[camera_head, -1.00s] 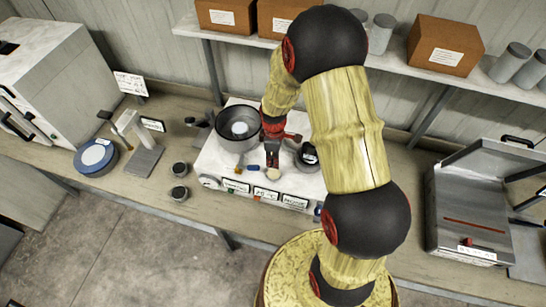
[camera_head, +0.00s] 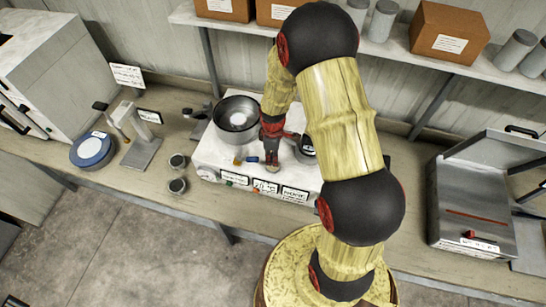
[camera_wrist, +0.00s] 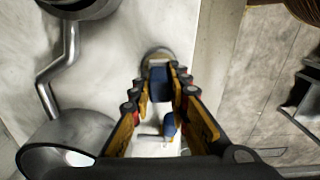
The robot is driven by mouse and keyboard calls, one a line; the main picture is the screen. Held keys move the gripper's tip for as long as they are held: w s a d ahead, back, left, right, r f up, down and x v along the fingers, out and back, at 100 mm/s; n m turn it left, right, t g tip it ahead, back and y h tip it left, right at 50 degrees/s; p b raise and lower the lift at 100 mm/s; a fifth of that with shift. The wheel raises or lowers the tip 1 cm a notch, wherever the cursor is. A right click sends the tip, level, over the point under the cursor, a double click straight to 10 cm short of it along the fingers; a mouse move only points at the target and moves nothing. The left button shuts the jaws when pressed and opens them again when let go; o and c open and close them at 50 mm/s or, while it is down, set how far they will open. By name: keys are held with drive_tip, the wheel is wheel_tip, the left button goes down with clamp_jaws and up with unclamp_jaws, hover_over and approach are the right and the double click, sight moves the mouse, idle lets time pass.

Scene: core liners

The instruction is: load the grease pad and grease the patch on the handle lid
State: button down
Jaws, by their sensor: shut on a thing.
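My gripper (camera_head: 271,160) points down over the front of a white-topped unit (camera_head: 212,156). Its fingers are shut on a small blue piece (camera_wrist: 160,84) with a round greyish end (camera_wrist: 157,55), probably the grease pad. Whether that end touches the white top I cannot tell. A second blue-and-orange piece (camera_wrist: 169,125) lies on the white top; its blue part shows left of my gripper in the head view (camera_head: 252,159). A dark round pot with a label (camera_head: 306,146) stands just right of my gripper, partly hidden by my arm. I cannot make out the handle lid or its patch.
A steel pan (camera_head: 238,116) with something pale inside stands behind left. Two small dark cups (camera_head: 177,173), a stand (camera_head: 140,150) and a blue round container (camera_head: 92,150) are further left. A shelf (camera_head: 400,50) crosses behind.

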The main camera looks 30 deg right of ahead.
drive_tip(key=shift+s+f+b, duration=0.1)
drive_tip(key=shift+f+b, duration=0.45)
drive_tip(key=shift+f, duration=0.05)
idle(1.9)
drive_tip(key=shift+r, duration=0.1)
drive_tip(key=shift+r+p, duration=2)
drive_tip(key=shift+r, duration=1.5)
